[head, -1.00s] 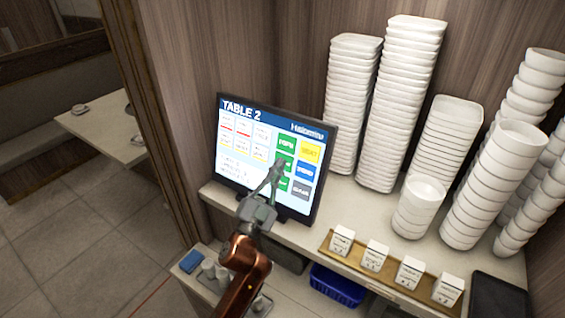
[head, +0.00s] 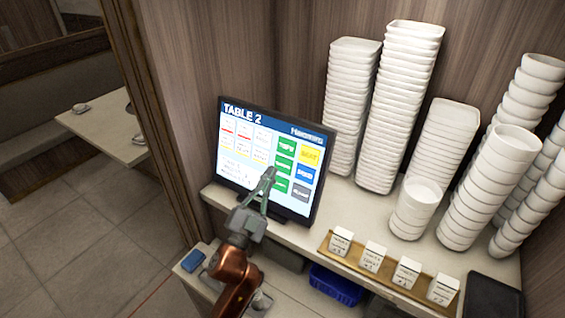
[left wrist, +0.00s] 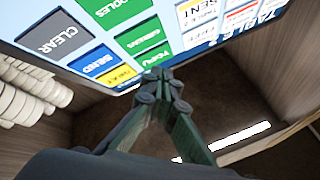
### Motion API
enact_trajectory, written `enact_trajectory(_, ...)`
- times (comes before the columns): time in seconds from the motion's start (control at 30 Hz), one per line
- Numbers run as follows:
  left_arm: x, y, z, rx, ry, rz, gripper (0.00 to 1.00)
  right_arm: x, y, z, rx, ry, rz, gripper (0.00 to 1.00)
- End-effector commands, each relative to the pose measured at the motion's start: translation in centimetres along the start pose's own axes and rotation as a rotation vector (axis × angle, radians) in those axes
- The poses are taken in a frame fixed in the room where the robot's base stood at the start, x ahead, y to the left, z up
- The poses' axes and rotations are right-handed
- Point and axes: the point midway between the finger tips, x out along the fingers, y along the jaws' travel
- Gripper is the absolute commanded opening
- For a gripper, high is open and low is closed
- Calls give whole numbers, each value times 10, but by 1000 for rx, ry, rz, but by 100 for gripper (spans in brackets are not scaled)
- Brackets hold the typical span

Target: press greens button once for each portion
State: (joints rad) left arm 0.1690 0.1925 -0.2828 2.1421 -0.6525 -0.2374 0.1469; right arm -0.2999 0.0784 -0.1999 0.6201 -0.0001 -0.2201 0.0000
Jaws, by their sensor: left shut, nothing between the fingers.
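The touch screen (head: 232,150) headed "TABLE 2" stands on the counter. Its green column holds the greens button (head: 283,166) in the middle, the tofu button (head: 286,146) above and the noodles button (head: 280,185) below. The greens button also shows in the left wrist view (left wrist: 142,35). My left gripper (head: 268,174) is shut and empty, its tips just left of the greens button in the head view. In the left wrist view its tips (left wrist: 162,76) look apart from the screen. The small order text at the screen's lower left is unreadable. My right gripper is out of view.
A yellow button (head: 309,155), a blue send button (head: 305,174) and a grey clear button (head: 301,192) lie right of the green column. Tall stacks of white bowls (head: 405,110) stand right of the screen.

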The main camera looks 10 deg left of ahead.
Motion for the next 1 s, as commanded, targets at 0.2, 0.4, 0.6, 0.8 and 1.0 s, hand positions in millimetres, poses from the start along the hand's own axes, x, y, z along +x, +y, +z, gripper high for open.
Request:
enact_trajectory(0.2, -12, -9, -9, -1, 0, 0, 0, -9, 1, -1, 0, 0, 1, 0)
enact_trajectory(0.4, -14, -10, -10, -1, 0, 0, 0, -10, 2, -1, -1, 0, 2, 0)
enact_trajectory(0.6, -14, -10, -10, -1, 0, 0, 0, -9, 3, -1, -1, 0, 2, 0)
enact_trajectory(0.8, -14, -10, -10, -1, 0, 0, 0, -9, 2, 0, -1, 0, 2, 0)
enact_trajectory(1.0, -14, -10, -10, -1, -1, 0, 0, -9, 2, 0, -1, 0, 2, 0)
